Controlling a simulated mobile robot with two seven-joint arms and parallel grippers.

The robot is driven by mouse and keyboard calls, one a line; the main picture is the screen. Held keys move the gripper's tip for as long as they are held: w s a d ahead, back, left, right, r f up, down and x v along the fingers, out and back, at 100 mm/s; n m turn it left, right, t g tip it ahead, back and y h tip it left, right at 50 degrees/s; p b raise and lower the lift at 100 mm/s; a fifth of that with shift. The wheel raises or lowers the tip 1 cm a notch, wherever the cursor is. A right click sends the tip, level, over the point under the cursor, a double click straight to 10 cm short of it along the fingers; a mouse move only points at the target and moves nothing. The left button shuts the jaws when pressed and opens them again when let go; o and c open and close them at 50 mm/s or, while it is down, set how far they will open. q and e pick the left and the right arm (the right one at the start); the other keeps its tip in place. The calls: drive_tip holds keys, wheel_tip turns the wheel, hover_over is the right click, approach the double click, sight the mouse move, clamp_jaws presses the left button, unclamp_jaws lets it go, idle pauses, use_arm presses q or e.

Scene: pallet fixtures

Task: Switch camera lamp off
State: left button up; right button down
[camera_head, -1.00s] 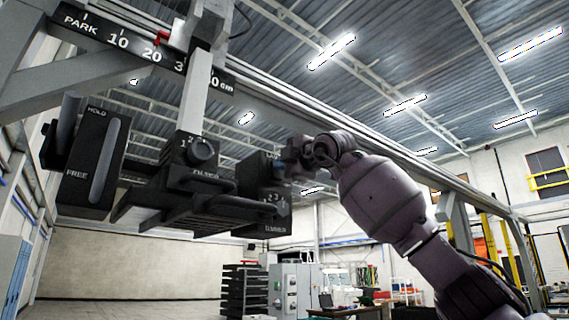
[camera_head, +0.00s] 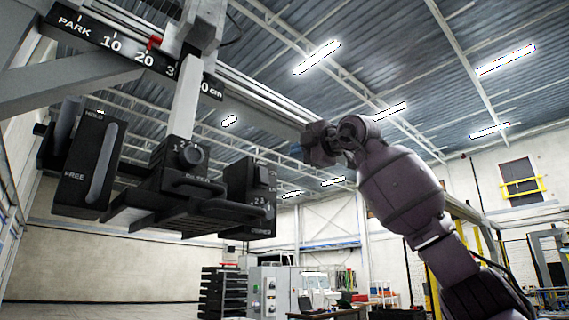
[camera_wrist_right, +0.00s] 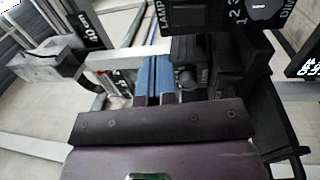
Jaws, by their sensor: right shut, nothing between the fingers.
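The camera's lamp box (camera_head: 237,180) hangs at the right end of the dark camera unit, with a small switch block under the LAMP label (camera_head: 264,175) and a numbered dimmer dial below it. In the right wrist view the LAMP label (camera_wrist_right: 166,14) and the dimmer dial (camera_wrist_right: 264,9) show sideways at the top. The switch's position is too small to tell. My right gripper (camera_head: 312,145) is up and to the right of the lamp box, apart from it. In the wrist view its blue fingers (camera_wrist_right: 155,80) are together and empty. My left gripper is out of view.
The unit hangs on a white post under a rail with a scale (camera_head: 130,48). A HOLD/FREE lever box (camera_head: 88,165) is at its left and a numbered dial (camera_head: 191,154) at its middle. Handles stick out in front. Open air lies right of the lamp box.

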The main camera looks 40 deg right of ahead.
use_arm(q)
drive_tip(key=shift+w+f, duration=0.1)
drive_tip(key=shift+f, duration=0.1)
use_arm(e)
drive_tip(key=s, duration=0.1)
drive_tip(key=s+r, duration=0.1)
drive_tip(key=s, duration=0.1)
drive_tip(key=shift+s, duration=0.25)
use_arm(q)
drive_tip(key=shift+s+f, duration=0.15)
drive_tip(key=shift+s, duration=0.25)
use_arm(e)
drive_tip(key=shift+f, duration=0.1)
